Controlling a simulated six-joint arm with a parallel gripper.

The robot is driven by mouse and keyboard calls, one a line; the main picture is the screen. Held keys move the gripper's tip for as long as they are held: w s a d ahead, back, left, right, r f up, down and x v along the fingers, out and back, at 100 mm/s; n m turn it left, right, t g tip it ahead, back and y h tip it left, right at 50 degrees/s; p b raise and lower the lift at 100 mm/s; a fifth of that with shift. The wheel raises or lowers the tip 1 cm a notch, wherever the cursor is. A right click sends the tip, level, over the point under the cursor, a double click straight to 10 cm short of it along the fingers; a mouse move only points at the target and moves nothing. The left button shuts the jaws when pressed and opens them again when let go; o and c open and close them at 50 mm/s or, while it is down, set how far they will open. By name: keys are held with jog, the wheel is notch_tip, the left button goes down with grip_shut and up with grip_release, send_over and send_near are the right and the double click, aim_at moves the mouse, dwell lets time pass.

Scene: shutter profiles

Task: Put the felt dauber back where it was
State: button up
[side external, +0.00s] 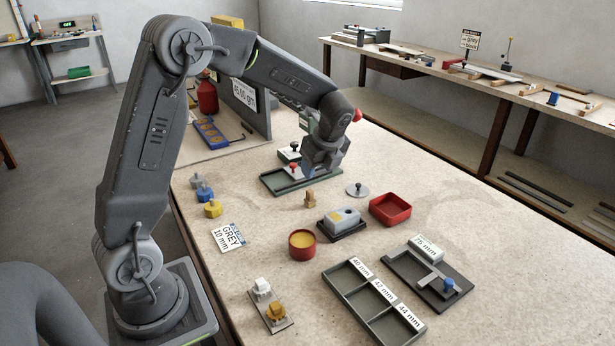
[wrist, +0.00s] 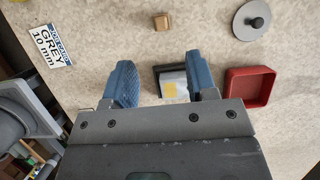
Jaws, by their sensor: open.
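A small tan block-like piece (side external: 310,198), which looks like the felt dauber, stands on the bare bench top. In the wrist view it shows as a small tan block (wrist: 161,21) beyond my fingertips. My gripper (wrist: 161,64) is open, with nothing seen between its blue fingers. In the side view my gripper (side external: 318,170) hangs over the near right part of a green-edged tray (side external: 276,184), behind the tan piece and apart from it. An open red pot with yellow contents (side external: 302,245) stands nearer the camera. A grey disc with a dark knob (side external: 357,189) lies to the right.
A grey block on a black base (side external: 342,222) and an empty red tray (side external: 390,209) stand near the tan piece. A compartment tray (side external: 372,305) and a dark fixture with a blue knob (side external: 430,280) lie in front. A GREY card (side external: 228,237) lies left.

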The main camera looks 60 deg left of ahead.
jog(key=s+d+r+n+t+h, duration=0.2)
jog(key=s+d+r+n, duration=0.3)
jog(key=s+d+n, duration=0.2)
jog(key=s+d+r+n+t+h, duration=0.2)
jog(key=s+d+r+n, duration=0.3)
jog(key=s, duration=1)
jog(key=d+n+t, duration=0.1)
jog(key=d+n, duration=0.2)
jog(key=n, duration=0.2)
jog(key=shift+s+d+r+n+t, duration=0.25)
jog(key=shift+s+n+t, duration=0.05)
jog(key=shift+n, duration=0.1)
